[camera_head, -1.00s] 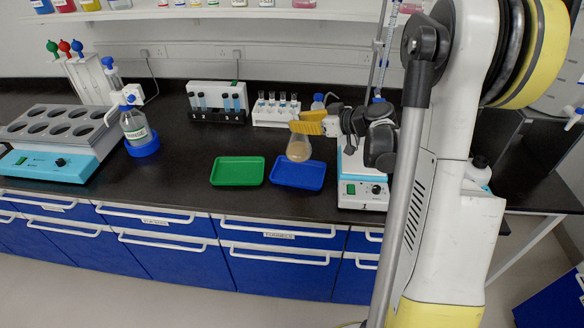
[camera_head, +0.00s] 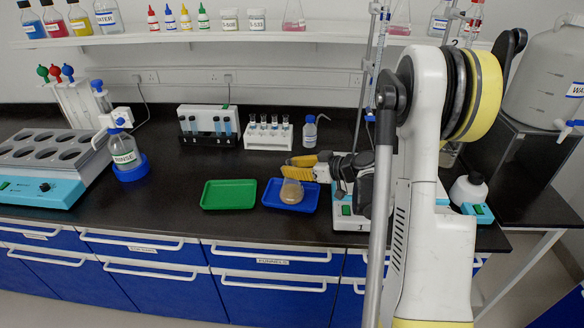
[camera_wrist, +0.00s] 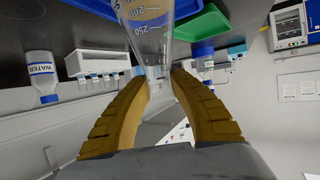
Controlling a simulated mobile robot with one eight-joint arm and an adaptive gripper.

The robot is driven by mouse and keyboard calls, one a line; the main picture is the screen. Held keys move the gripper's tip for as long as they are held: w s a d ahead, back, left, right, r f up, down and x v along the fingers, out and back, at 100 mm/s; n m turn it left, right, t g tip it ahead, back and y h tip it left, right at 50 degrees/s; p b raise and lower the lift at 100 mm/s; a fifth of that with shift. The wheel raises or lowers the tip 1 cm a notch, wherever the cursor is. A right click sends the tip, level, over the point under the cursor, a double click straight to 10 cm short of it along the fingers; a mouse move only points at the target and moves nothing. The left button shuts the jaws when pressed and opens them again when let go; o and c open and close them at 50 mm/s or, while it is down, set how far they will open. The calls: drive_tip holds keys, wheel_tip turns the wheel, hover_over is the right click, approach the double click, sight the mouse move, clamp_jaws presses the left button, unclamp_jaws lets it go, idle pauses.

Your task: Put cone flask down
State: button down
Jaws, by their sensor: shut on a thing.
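The cone flask (camera_head: 291,191) holds a tan liquid and is upright over the blue tray (camera_head: 311,206) in the head view. Its base appears to be at the tray floor, but I cannot tell whether it touches. My gripper (camera_head: 294,168) has its yellow fingers at the flask's neck, coming from the right. In the wrist view the graduated flask (camera_wrist: 150,35) shows at the top, and my gripper (camera_wrist: 163,76) is shut on its neck between two ridged fingers.
An empty green tray (camera_head: 229,194) is just left of the blue one. A white hotplate stirrer (camera_head: 350,218) stands close on the right. Tube racks (camera_head: 268,133) and a water bottle (camera_head: 309,131) stand behind. The bench front left of the trays is clear.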

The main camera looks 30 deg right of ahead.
drive_tip(key=c, duration=1.2)
unclamp_jaws()
drive_tip(key=shift+s+d+r+p, duration=0.1)
drive_tip(key=shift+s+r+p, duration=0.05)
drive_tip(key=shift+r+p, duration=0.15)
drive_tip(key=p+v, duration=0.3)
drive_tip(key=v, duration=0.8)
drive_tip(key=s+a+r+m+g+h, duration=0.1)
drive_tip(key=s+a+r+g, duration=0.1)
drive_tip(key=a, duration=0.6)
drive_tip(key=s+a+r+m+g+h, duration=0.1)
drive_tip(key=s+a+r+m+g, duration=0.15)
drive_tip(key=a, duration=0.55)
drive_tip(key=s+a+r+h, duration=0.1)
drive_tip(key=s+a, duration=0.1)
drive_tip(key=s, duration=0.2)
drive_tip(key=s+a+r+m+h, duration=0.1)
drive_tip(key=s+a, duration=0.1)
drive_tip(key=s, duration=0.2)
drive_tip(key=s+a+r+h, duration=0.1)
drive_tip(key=s+a+h, duration=0.1)
drive_tip(key=s, duration=0.3)
drive_tip(key=shift+s+a+r+m+g, duration=0.15)
drive_tip(key=shift+a+m+g, duration=0.15)
drive_tip(key=shift+a, duration=0.2)
